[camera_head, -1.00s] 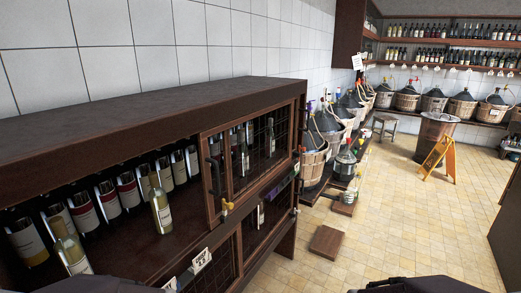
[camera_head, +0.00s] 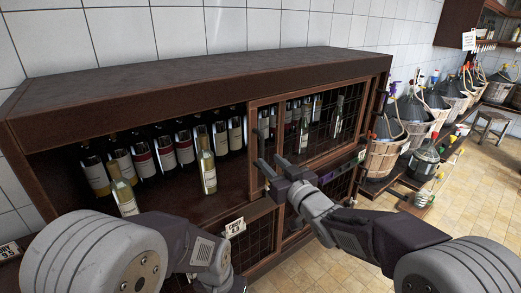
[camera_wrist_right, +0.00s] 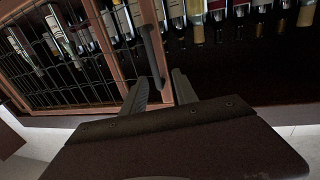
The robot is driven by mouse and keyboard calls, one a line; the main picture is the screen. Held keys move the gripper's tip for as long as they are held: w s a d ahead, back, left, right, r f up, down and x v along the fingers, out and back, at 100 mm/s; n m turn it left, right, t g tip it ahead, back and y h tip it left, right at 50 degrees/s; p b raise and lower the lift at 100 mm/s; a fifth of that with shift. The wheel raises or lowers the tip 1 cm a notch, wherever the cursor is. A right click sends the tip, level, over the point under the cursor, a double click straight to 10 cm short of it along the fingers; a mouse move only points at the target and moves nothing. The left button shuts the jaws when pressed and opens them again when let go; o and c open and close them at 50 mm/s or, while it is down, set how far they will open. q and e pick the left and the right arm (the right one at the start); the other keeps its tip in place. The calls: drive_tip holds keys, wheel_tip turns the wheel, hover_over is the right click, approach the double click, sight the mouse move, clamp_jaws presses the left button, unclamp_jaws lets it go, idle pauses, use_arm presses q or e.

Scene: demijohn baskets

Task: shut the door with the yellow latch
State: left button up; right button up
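The wooden-framed wire-mesh door (camera_head: 318,125) covers the right part of the cabinet's upper shelf, and the left part stands open. Its black upright handle (camera_head: 262,148) is on the left frame post; the handle also shows in the right wrist view (camera_wrist_right: 152,55). My right gripper (camera_head: 272,171) is at the lower end of the handle. In the right wrist view its fingers (camera_wrist_right: 160,82) are apart with the handle's end between or just beyond them; contact cannot be told. The yellow latch is hidden, seemingly behind this gripper. My left arm is low in front; its fingers are out of view.
Several bottles (camera_head: 165,150) stand in the open left part of the cabinet (camera_head: 205,75), one (camera_head: 207,165) near the front edge. A price card (camera_head: 235,227) is on the front below. Demijohn baskets (camera_head: 383,150) and a stool (camera_head: 490,128) are at the right. Tiled floor is clear at lower right.

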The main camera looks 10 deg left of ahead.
sight(263, 151)
drive_tip(key=p+x, duration=0.1)
drive_tip(key=x, duration=0.3)
drive_tip(key=p+x, duration=0.1)
drive_tip(key=x, duration=0.3)
drive_tip(key=shift+w+d, duration=0.1)
drive_tip(key=shift+w, duration=0.35)
drive_tip(key=shift+w+d+f, duration=0.15)
clamp_jaws()
idle(0.6)
